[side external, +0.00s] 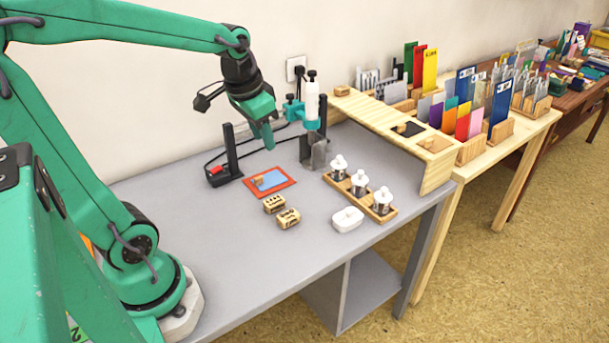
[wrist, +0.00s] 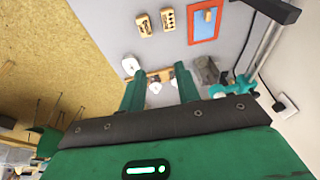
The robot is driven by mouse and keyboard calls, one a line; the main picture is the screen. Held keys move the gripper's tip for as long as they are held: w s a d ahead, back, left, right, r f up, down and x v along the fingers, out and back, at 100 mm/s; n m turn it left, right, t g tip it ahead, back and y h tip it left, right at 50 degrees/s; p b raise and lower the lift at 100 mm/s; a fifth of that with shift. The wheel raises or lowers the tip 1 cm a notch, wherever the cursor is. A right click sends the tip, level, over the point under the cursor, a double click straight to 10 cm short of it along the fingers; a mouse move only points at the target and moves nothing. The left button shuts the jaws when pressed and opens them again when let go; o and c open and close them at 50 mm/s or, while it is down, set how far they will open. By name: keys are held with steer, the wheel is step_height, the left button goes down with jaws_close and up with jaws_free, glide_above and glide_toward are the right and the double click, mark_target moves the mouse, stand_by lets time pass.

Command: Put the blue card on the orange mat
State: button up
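The orange mat (side external: 284,187) lies flat on the grey table and also shows in the wrist view (wrist: 190,30). The blue card (side external: 273,180) lies flat on the mat, inside its orange border; the wrist view shows it too (wrist: 202,27). A small wooden piece (side external: 258,180) sits at the card's edge; whether it is attached to the card I cannot tell. My gripper (side external: 267,138) is above the table behind the mat, apart from the card. In the wrist view its two green fingers (wrist: 158,80) stand apart with nothing between them.
Two wooden stamps (side external: 281,211) and a white lidded box (side external: 347,219) are in front. A wooden tray (side external: 378,212) holds three white-topped jars. A black post with a red switch (side external: 219,172) and a teal-clamped stand (side external: 312,110) rise near my gripper. Card racks fill the right bench.

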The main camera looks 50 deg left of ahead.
steer(key=s+d+r+t, duration=0.1)
steer(key=s+d+t, duration=0.1)
steer(key=s+d, duration=0.6)
steer(key=shift+r+t+h, duration=0.25)
steer(key=shift+t+h, duration=0.05)
steer(key=shift+h, duration=0.1)
